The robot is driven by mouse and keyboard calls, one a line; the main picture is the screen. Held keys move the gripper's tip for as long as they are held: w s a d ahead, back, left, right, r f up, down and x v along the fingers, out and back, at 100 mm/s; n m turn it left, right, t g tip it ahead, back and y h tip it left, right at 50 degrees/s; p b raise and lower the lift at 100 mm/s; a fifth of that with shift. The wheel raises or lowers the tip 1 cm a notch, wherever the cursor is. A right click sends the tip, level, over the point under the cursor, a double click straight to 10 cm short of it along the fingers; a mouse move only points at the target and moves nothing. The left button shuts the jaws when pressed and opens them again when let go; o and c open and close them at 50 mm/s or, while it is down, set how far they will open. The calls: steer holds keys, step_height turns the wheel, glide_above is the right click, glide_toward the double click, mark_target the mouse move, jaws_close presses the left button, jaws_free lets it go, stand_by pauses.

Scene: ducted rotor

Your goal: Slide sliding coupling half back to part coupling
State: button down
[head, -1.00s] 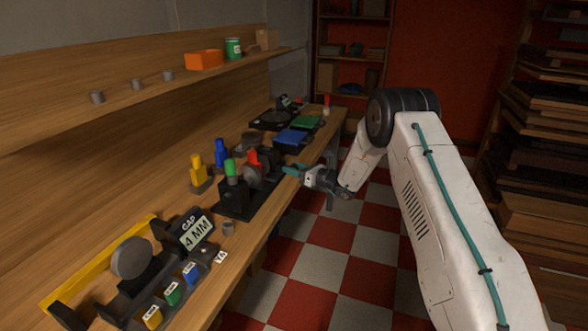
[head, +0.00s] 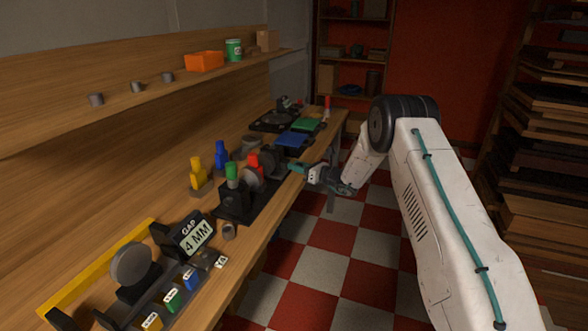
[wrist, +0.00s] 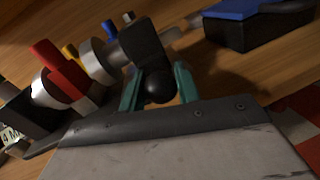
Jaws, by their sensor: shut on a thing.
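My gripper (wrist: 158,88) has its teal fingers shut on a black ball knob (wrist: 158,86) in the wrist view. The knob sits on a dark upright block (wrist: 147,45), with a grey round coupling half (wrist: 98,62) on its left side. Left of that, a gap separates it from another pale round coupling half (wrist: 50,90) beside a red handle (wrist: 62,68). In the head view my gripper (head: 297,168) is at the bench's front edge, at the far end of the black coupling base (head: 240,210). The red handle (head: 254,160) and a green-topped block (head: 232,176) stand on that base.
Yellow (head: 198,173) and blue (head: 220,155) pieces stand behind the base. A blue-topped box (head: 292,139) lies beyond my gripper. A "GAP 4 MM" sign (head: 195,235) stands nearer. The floor in front of the bench is clear.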

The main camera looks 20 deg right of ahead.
steer(key=c, duration=1.1)
jaws_free()
steer(key=shift+w+d, duration=0.15)
steer(key=shift+d, duration=0.3)
steer(key=shift+o, duration=0.3)
steer(key=shift+d, duration=0.1)
steer(key=shift+a, duration=0.3)
steer(key=v, duration=0.8)
